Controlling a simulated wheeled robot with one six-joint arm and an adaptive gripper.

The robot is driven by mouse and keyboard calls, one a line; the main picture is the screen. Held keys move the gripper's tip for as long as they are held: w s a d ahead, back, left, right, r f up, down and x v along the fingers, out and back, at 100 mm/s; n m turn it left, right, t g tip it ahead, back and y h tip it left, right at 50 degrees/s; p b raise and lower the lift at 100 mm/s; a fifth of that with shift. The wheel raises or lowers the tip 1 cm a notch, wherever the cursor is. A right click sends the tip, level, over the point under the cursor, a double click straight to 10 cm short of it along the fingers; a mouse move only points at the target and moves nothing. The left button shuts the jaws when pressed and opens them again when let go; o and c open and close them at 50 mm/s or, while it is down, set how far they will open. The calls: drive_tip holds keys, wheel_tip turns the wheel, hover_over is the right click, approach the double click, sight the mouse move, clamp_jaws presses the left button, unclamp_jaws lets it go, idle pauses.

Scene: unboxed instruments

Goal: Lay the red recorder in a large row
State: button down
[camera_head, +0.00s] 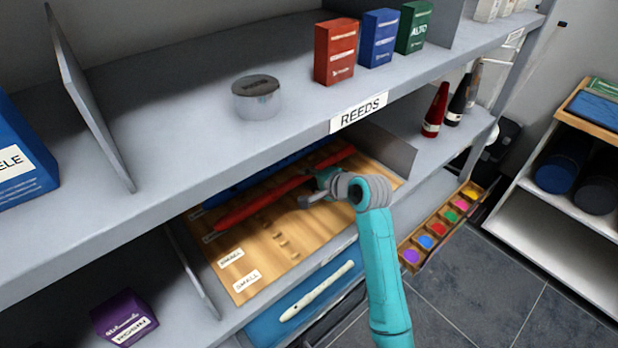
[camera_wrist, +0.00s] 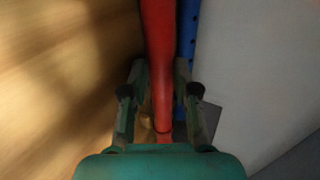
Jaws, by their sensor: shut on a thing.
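The red recorder (camera_head: 266,201) lies lengthwise over the wooden board (camera_head: 299,237) on the lower shelf, under the REEDS shelf. My gripper (camera_head: 318,186) reaches in from the right and is shut on the recorder. In the wrist view the red recorder (camera_wrist: 159,60) runs between both fingers of my gripper (camera_wrist: 158,108). A blue recorder (camera_head: 233,186) lies behind it, partly hidden by the upper shelf; it also shows in the wrist view (camera_wrist: 188,45). Two labels reading SMALL (camera_head: 247,281) mark the front rows of the board. I cannot tell whether the red recorder touches the board.
The upper shelf (camera_head: 190,120) overhangs the board closely. A divider (camera_head: 387,150) stands at the board's right end, another (camera_head: 190,270) at its left. A cream recorder (camera_head: 317,291) lies on a blue surface in front. The board's front rows are empty.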

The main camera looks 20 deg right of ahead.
drive_tip(key=shift+s+f, duration=0.15)
drive_tip(key=shift+f, duration=0.55)
drive_tip(key=c, duration=0.8)
unclamp_jaws()
drive_tip(key=shift+f, duration=0.1)
drive_tip(key=shift+w+r+v, duration=0.1)
drive_tip(key=shift+r+v, duration=0.05)
drive_tip(key=shift+v, duration=1.2)
drive_tip(key=shift+w+r+v, duration=0.1)
drive_tip(key=shift+r+v, duration=0.05)
drive_tip(key=shift+v, duration=1.2)
drive_tip(key=shift+w+r+v, duration=0.1)
drive_tip(key=shift+v, duration=1.3)
